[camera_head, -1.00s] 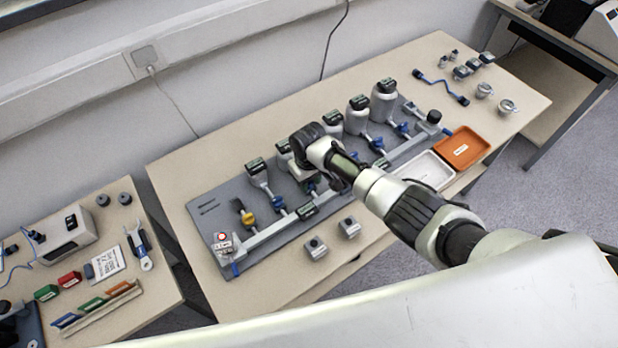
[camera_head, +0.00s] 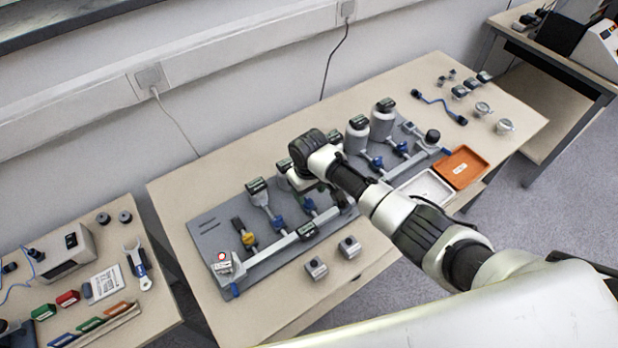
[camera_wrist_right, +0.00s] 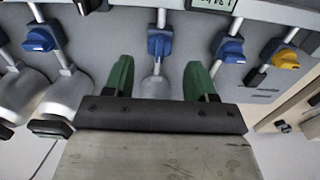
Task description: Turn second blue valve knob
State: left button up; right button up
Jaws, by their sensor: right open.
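A grey board (camera_head: 207,240) on the middle table carries a row of valves with knobs, one yellow (camera_head: 249,241) and several blue. The first blue knob (camera_head: 278,223) stands beside the yellow one; it also shows in the wrist view (camera_wrist_right: 231,50). The second blue knob (camera_head: 310,206) is beside my right gripper (camera_head: 307,187) in the head view. In the wrist view this second knob (camera_wrist_right: 159,45) lies between the lines of my open green fingers (camera_wrist_right: 158,75), just past their tips, with no visible contact. My left gripper is not in view.
Another blue knob (camera_wrist_right: 39,40) is left of the fingers in the wrist view. White bottles (camera_head: 382,122) stand along the board's back. Two small grey blocks (camera_head: 348,247) lie in front. A white tray (camera_head: 428,190) and an orange tray (camera_head: 462,168) are at the right.

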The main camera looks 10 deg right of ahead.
aim_at(309, 201)
notch_tip(309, 201, up, 6)
jog(key=shift+r, duration=0.25)
dwell(0.5)
